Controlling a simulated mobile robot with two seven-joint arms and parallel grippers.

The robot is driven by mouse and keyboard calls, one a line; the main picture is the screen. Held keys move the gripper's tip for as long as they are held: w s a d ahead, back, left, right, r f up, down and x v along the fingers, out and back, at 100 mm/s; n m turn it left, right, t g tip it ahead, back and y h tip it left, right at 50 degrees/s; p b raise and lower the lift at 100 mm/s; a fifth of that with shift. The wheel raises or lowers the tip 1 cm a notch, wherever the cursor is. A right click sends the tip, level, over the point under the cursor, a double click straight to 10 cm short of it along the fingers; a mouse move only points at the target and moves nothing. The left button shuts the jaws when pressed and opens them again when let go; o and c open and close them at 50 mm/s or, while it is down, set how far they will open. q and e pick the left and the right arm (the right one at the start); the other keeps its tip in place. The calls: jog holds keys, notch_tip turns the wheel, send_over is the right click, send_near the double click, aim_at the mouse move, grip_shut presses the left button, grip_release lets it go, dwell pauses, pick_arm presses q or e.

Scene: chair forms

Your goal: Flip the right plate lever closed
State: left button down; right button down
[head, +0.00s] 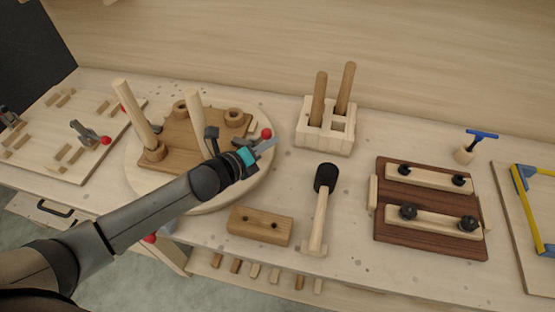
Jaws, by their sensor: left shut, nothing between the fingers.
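A round wooden plate (136,180) lies on the bench and bears a brown wooden form with upright pegs. At the plate's right edge is a lever with a red ball knob (267,133). My left gripper (254,153) is shut, just below and left of this knob, over the right part of the plate. I cannot tell whether it touches the lever. The lever's base is mostly hidden by my wrist, so its exact position is unclear. My right gripper is not in view.
A mallet (320,208) and a drilled wooden block (260,225) lie at the front. A peg block (326,135) stands behind. A dark clamped board (430,235) is at the right. A light board (62,167) with red-knobbed clamps lies left.

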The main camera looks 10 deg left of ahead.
pick_arm(q)
jog(key=shift+a+r+p, duration=0.5)
jog(key=shift+a+p, duration=0.1)
jog(key=shift+a, duration=0.2)
dwell(0.4)
